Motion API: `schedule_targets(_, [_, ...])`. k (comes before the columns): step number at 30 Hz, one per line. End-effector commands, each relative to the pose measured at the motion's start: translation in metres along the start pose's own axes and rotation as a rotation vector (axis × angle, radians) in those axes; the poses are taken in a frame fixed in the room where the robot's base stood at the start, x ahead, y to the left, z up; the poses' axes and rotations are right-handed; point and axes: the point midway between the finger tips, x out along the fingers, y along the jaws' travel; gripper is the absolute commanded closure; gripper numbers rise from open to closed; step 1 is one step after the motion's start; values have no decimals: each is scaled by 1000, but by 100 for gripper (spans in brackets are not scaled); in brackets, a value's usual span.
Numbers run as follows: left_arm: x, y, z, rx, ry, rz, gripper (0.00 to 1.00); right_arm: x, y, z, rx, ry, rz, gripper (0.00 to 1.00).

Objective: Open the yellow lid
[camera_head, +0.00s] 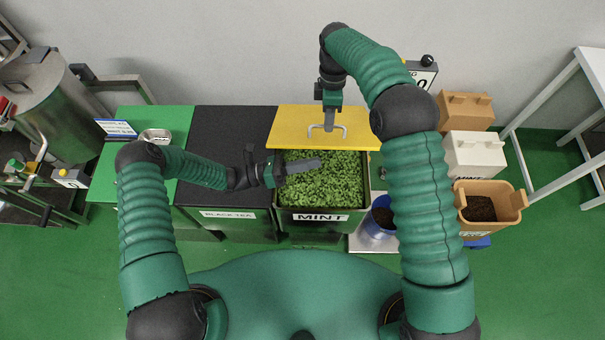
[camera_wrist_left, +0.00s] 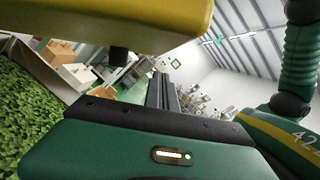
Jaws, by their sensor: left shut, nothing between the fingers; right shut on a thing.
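The yellow lid (camera_head: 360,128) lies at the back part of the MINT bin (camera_head: 320,226), and the front part of the bin is uncovered, showing green leaves (camera_head: 335,185). My right gripper (camera_head: 329,126) comes down from above and is shut on the lid's metal handle (camera_head: 313,129). My left gripper (camera_head: 318,163) is shut and empty, reaching from the left over the leaves just in front of the lid's front edge. In the left wrist view, the lid's yellow edge (camera_wrist_left: 120,22) hangs close above the gripper, with leaves (camera_wrist_left: 30,115) at the left.
A black lid (camera_head: 225,150) covers the BLACK TEA bin to the left. A green top (camera_head: 180,120) with a small metal tin lies further left. A blue container (camera_head: 375,222) stands right of the MINT bin. Tan and white bins (camera_head: 475,158) stand at the right.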

Motion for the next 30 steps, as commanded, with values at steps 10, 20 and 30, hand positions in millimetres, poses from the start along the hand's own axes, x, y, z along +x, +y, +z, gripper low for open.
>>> schedule_targets(10, [2,0,6,0,0,-1,100,2,6,3,4,-2,21,100])
schedule_targets(20, [7,0,31,2,0,-1,100,2,6,3,3,-2,20,100])
schedule_targets(30, [8,-1,32,2,-2,0,100,2,4,2,3,-1,17,77])
